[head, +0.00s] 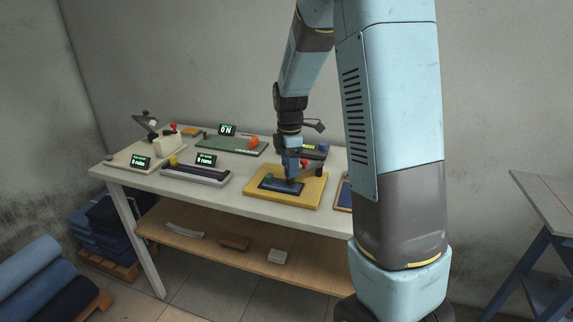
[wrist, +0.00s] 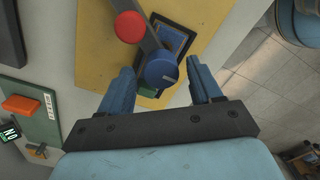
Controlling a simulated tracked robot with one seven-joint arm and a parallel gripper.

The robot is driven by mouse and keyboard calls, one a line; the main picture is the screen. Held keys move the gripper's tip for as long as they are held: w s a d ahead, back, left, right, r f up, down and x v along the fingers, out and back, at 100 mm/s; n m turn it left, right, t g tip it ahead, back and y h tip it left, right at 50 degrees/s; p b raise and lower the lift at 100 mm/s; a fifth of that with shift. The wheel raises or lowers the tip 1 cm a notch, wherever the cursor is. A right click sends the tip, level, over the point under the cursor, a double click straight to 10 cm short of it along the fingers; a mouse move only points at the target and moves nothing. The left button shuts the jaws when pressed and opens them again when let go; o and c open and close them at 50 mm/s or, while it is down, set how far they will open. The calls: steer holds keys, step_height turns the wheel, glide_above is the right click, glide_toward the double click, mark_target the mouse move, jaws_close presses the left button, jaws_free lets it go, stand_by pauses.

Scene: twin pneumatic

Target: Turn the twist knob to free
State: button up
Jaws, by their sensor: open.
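A round blue knob (wrist: 162,70) with a small pale mark shows in the wrist view, at the end of a dark grey bar; it looks like the twist knob, though no label is readable. My gripper (wrist: 162,66) is open, one finger on each side of the blue knob; whether either finger touches it I cannot tell. A red round knob (wrist: 129,27) sits farther along the bar. A green piece (wrist: 148,92) shows partly below the blue knob. In the head view my gripper (head: 291,180) is low over the yellow board (head: 312,190) and hides the knob.
A green board (head: 225,143) with an orange block and an ON display (head: 227,130) stands behind left. A grey device (head: 195,175) and a beige one (head: 135,157) lie farther left. A dark box with a blue top knob (head: 322,147) is behind the board.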

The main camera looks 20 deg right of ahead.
steer(key=c, duration=1)
steer(key=shift+a, duration=0.2)
steer(key=shift+c, duration=0.2)
steer(key=shift+d, duration=0.1)
